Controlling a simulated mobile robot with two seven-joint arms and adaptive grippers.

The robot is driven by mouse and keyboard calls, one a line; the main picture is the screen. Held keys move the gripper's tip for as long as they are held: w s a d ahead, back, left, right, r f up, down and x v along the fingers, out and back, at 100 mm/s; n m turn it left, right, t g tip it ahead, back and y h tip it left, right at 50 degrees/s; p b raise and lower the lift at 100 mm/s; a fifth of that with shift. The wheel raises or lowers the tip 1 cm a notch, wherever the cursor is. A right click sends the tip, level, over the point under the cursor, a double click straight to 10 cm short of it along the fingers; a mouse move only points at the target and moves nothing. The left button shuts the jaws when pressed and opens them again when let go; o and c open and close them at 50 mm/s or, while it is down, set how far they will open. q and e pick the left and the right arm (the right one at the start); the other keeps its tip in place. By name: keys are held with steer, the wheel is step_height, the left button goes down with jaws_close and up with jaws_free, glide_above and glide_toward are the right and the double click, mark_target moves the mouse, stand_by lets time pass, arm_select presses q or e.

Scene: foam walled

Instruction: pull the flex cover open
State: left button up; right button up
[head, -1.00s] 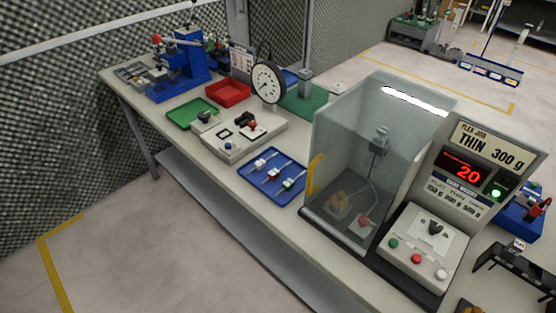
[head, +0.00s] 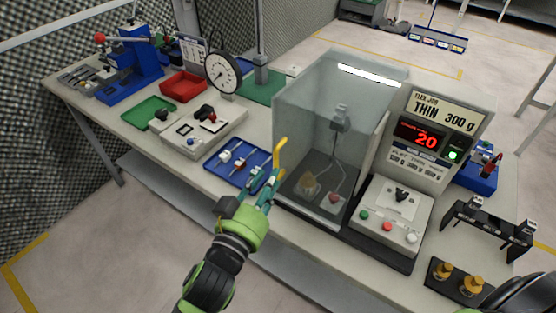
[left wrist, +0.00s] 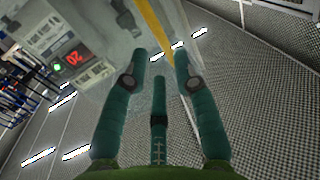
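The flex cover (head: 305,125) is a clear box on the flex tester, and it looks closed. A yellow handle (head: 279,158) stands upright at its left front edge. My left gripper (head: 268,183) is just in front of the handle, its teal fingers overlapping the handle's lower part in the head view. In the left wrist view the fingers (left wrist: 160,62) are spread apart, and the yellow handle (left wrist: 152,30) shows beyond and between their tips. I cannot tell whether they touch it.
A blue tray (head: 212,163) with small parts lies left of the cover, close to my left gripper. The control panel (head: 393,218) and display (head: 425,136) stand right of it. A black rack (head: 487,230) is at the right. The floor in front is clear.

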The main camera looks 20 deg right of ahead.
mark_target(277, 164)
arm_select(q)
steer(key=shift+p+x, duration=0.7)
steer(key=shift+x, duration=2.4)
jaws_close()
